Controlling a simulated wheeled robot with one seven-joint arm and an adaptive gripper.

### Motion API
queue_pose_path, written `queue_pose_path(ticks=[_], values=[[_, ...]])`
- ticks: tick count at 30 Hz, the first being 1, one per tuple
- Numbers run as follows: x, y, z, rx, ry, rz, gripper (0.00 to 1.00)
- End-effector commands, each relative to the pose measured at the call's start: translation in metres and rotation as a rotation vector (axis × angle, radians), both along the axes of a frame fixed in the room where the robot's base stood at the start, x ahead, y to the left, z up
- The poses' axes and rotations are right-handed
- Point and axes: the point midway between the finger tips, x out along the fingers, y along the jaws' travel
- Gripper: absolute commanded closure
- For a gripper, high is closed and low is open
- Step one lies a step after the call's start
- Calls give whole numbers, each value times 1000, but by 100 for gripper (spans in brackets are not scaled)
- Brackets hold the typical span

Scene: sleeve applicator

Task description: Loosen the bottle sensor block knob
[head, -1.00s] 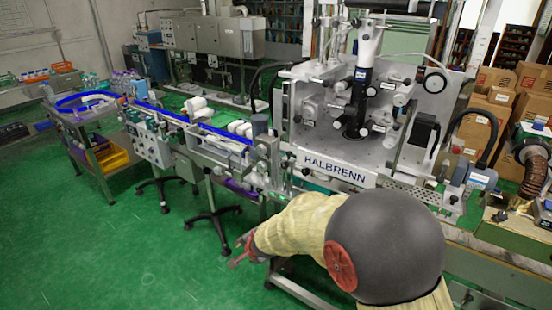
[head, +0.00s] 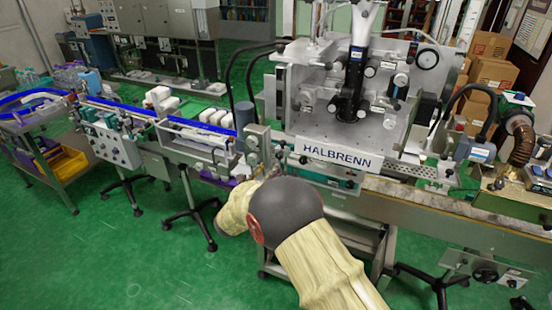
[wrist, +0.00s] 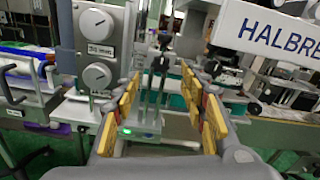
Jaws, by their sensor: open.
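In the wrist view my gripper (wrist: 162,88) is open and empty, its yellow-padded fingers spread left and right. Beyond and between the fingers stands a small bracket with dark upright rods and a black knob-like part (wrist: 160,63). A small block with a green light (wrist: 140,131) sits low between the fingers. These look like the bottle sensor block and its knob, but I cannot be sure. No finger visibly touches the knob-like part. In the head view my arm hides the gripper and most of this spot.
A grey plate with two round dials (wrist: 96,50) stands close on the left of my gripper. The HALBRENN panel (head: 340,158) is close on the right. The blue-railed conveyor (head: 205,128) carries white bottles (head: 160,98) at left. Green floor in front is free.

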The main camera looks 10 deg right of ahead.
Motion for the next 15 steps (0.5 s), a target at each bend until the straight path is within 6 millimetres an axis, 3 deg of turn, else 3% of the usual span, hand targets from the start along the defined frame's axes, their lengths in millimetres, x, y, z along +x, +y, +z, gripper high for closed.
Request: queue_pose_path(ticks=[15], values=[[55,-40,-1,0,0,0,57]])
